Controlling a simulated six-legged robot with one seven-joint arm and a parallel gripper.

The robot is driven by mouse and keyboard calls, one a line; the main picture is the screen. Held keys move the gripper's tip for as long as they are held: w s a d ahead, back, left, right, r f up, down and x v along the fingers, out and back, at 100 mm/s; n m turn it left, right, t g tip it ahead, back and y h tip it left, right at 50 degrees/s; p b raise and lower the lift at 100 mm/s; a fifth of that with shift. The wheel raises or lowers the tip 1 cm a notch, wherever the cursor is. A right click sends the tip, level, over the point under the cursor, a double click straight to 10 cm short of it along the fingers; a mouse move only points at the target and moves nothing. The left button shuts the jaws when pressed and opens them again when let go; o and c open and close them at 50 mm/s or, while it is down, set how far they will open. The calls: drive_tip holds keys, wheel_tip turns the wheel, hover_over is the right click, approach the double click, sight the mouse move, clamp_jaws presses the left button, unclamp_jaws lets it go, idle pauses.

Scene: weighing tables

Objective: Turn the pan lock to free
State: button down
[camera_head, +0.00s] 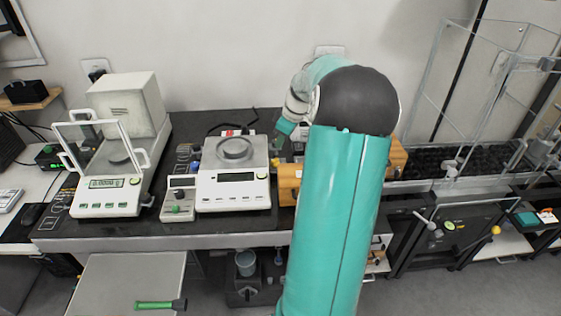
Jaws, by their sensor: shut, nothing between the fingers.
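A top-loading balance (233,187) with a round steel pan (235,148) stands on the dark bench in the middle. A small box (179,197) with a display, a dark knob and a green knob stands against its left side. Small red and blue parts show at the balance's back and left edges. I cannot tell which part is the pan lock or how it is set. My gripper (278,143) is small in view, just right of the balance's back right corner. It is shut and empty, and seems apart from the balance.
An analytical balance (107,194) with an open glass shield stands at the left of the bench (160,238). A wooden case (289,183) is partly hidden by my teal arm. Clear enclosure panels (470,85) stand at the right. A grey table (125,282) is in front.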

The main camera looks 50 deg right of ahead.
sight(276, 164)
drive_tip(key=f, duration=0.3)
drive_tip(key=w+d+f, duration=0.1)
drive_tip(key=f, duration=0.3)
drive_tip(key=w+d+f, duration=0.1)
drive_tip(key=f, duration=0.3)
drive_tip(key=shift+d, duration=0.1)
drive_tip(key=shift+w+a+m+h, duration=0.1)
drive_tip(key=shift+a+m+h, duration=0.2)
drive_tip(key=shift+m, duration=0.65)
drive_tip(key=shift+w+a+m+h, duration=0.1)
drive_tip(key=shift+a+m+h, duration=0.15)
drive_tip(key=shift+m, duration=0.7)
drive_tip(key=shift+m+h, duration=0.25)
drive_tip(key=shift+m, duration=0.15)
drive_tip(key=shift+w+a+m, duration=0.1)
drive_tip(key=shift+m, duration=0.2)
drive_tip(key=shift+w+a+m+h, duration=0.2)
drive_tip(key=shift+m+h, duration=0.2)
drive_tip(key=shift+m, duration=0.65)
drive_tip(key=shift+w+a+m+h, duration=0.2)
drive_tip(key=shift+m+h, duration=0.2)
drive_tip(key=shift+m, duration=0.65)
idle(1.1)
drive_tip(key=shift+d, duration=0.15)
drive_tip(key=shift+s+d, duration=0.2)
drive_tip(key=shift+d, duration=0.4)
drive_tip(key=shift+d+r, duration=0.1)
